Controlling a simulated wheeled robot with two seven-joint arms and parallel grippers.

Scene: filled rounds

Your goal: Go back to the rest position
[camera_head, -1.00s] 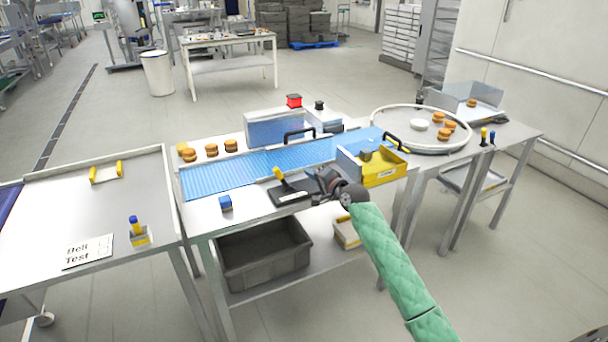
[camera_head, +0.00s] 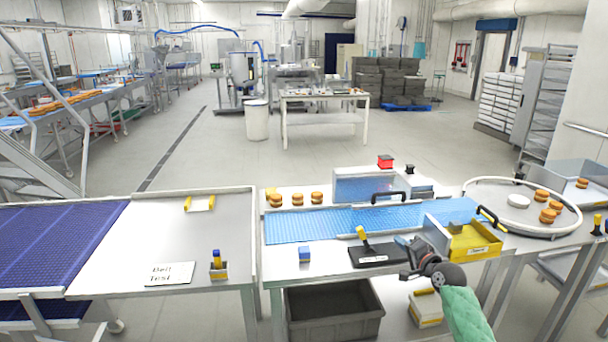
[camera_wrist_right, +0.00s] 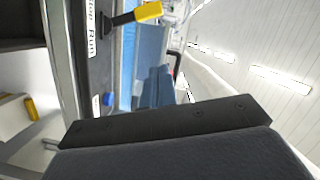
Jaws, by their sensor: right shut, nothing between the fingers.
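My right gripper (camera_head: 404,243) is shut and empty. It hangs over the front edge of the middle bench, between a black switch plate and a yellow bin. In the right wrist view its blue-grey fingertips (camera_wrist_right: 158,86) are together. The green-sleeved right arm (camera_head: 466,318) comes up from the bottom right of the head view. The black switch plate (camera_head: 374,259) carries a lever with a yellow handle (camera_head: 361,233). The handle also shows in the right wrist view (camera_wrist_right: 148,12), beside a Stop/Run label (camera_wrist_right: 91,30). My left gripper is out of view.
The yellow bin (camera_head: 474,243) stands close right of the gripper. A blue conveyor (camera_head: 320,223) runs behind, with filled rounds (camera_head: 296,199) beyond it. A grey crate (camera_head: 330,325) is under the bench.

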